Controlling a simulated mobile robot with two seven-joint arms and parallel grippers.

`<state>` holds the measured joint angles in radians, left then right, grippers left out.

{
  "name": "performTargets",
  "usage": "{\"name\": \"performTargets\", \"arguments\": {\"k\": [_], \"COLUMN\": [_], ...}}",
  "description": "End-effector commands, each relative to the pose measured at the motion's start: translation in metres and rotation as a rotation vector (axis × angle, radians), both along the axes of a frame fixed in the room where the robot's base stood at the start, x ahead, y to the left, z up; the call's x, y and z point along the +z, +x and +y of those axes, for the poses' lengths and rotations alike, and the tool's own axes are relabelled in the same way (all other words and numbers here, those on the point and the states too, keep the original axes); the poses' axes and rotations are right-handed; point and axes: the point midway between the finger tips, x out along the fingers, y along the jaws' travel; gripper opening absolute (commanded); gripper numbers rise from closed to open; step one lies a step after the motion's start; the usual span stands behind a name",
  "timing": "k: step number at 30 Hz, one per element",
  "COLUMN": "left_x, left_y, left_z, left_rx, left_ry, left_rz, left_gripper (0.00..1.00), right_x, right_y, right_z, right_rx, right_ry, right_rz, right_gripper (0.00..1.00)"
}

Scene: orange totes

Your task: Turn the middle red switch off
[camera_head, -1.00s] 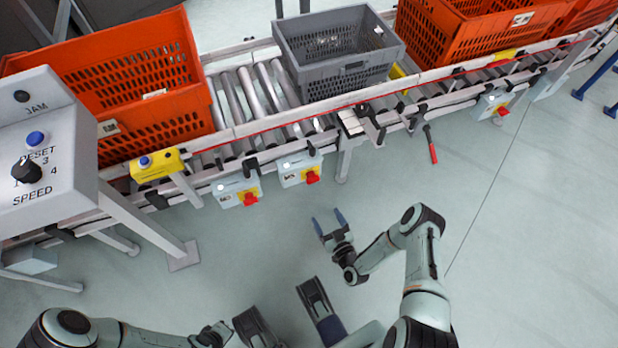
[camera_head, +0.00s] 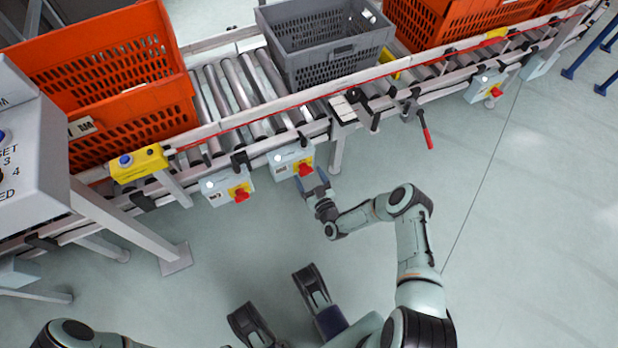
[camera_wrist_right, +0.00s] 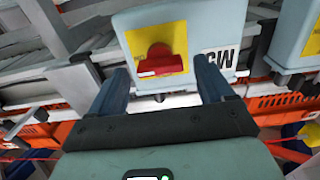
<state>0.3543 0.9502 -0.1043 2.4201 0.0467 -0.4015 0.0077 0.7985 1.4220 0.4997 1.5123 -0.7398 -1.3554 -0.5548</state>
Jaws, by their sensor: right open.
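The middle red switch (camera_head: 305,168) sits on a pale blue box (camera_head: 283,158) on the conveyor's front side. My right gripper (camera_head: 317,181) is open right in front of it. In the right wrist view the red switch (camera_wrist_right: 160,60) stands out from a yellow plate (camera_wrist_right: 174,42), between the two blue fingers of my right gripper (camera_wrist_right: 162,72). The fingers are apart on either side; I cannot tell whether they touch the box. Another red switch (camera_head: 240,196) is to the left, and one (camera_head: 495,92) is far right.
The roller conveyor (camera_head: 225,95) carries orange totes (camera_head: 160,110) and a grey tote (camera_head: 335,60). A yellow button box (camera_head: 138,164) and a grey control panel (camera_head: 30,150) stand left. A red-handled lever (camera_head: 426,137) hangs to the right. The floor in front is clear.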

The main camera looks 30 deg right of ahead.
Motion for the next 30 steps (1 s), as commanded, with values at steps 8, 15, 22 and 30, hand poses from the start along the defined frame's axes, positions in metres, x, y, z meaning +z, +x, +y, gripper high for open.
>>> {"name": "performTargets", "arguments": {"k": [8, 15, 22, 30], "left_x": [-0.001, -0.001, 0.0, 0.008], "left_y": [-0.003, -0.002, -0.001, 0.015], "left_z": [0.0, 0.0, 0.0, -0.002], "left_rx": [0.001, 0.001, 0.0, -0.006], "left_ry": [-0.001, -0.001, 0.0, 0.002], "left_rz": [0.008, 0.008, 0.001, -0.05], "left_gripper": [0.0, 0.0, 0.0, 0.0], "right_x": [0.0, 0.0, 0.0, 0.001], "right_y": [0.003, 0.003, 0.003, 0.003], "right_z": [0.0, 0.0, 0.0, 0.001], "right_rx": [0.001, 0.001, 0.001, 0.003], "right_ry": [0.0, 0.0, -0.011, -0.12], "right_rz": [0.001, 0.001, 0.002, 0.017], "right_gripper": [0.81, 0.25, 0.25, 0.25]}}
